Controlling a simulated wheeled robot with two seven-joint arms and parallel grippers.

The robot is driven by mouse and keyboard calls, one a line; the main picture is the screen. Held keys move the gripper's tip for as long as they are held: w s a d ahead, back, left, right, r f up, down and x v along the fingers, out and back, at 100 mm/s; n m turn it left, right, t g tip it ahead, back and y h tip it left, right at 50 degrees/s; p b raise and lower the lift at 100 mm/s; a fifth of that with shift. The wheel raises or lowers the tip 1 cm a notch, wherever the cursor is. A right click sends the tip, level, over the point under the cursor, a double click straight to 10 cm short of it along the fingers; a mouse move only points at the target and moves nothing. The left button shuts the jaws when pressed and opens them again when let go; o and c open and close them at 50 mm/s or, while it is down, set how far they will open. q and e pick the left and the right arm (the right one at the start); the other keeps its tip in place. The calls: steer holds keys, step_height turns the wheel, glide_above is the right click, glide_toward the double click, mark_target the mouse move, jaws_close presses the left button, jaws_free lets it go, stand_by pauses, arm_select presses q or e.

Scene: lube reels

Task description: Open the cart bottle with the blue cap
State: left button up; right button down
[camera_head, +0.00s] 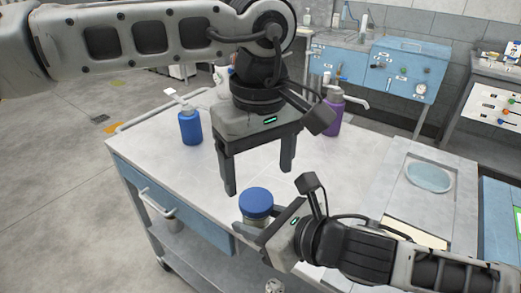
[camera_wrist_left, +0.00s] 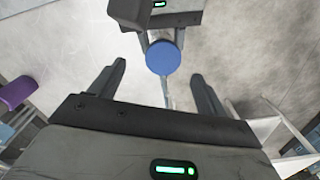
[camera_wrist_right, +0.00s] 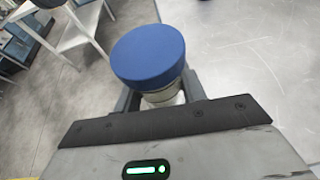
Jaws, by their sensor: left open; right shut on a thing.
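The bottle (camera_head: 252,218) with the blue cap (camera_head: 257,202) is held at the front of the cart top. My right gripper (camera_head: 250,228) is shut on the bottle below the cap. In the right wrist view the cap (camera_wrist_right: 148,55) sits on the pale bottle neck (camera_wrist_right: 163,96) between the fingers. My left gripper (camera_head: 259,177) is open and empty, pointing down above and behind the cap. In the left wrist view the cap (camera_wrist_left: 163,57) shows beyond the two spread fingertips, apart from them.
A blue pump bottle (camera_head: 190,127) stands on the cart top (camera_head: 180,165) at left. A purple pump bottle (camera_head: 333,114) stands behind my left gripper. A tray section with a round bowl (camera_head: 428,177) lies at right. Blue cabinets (camera_head: 410,66) stand at the back.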

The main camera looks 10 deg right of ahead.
mark_target(258, 195)
arm_select(q)
steer(key=shift+f, duration=2.55)
steer(key=shift+d, duration=0.1)
steer(key=c, duration=1.1)
steer(key=n, duration=0.6)
steer(key=shift+w+d+r+n, duration=0.1)
steer(key=shift+r+n, duration=0.05)
steer(key=shift+n, duration=0.15)
steer(key=n, duration=0.7)
steer(key=shift+w, duration=0.2)
steer(key=n, duration=0.5)
steer(key=shift+w+a, duration=0.15)
steer(key=shift+a, duration=0.1)
steer(key=shift+c, duration=0.3)
steer(key=o, duration=1)
steer(key=shift+o, duration=0.4)
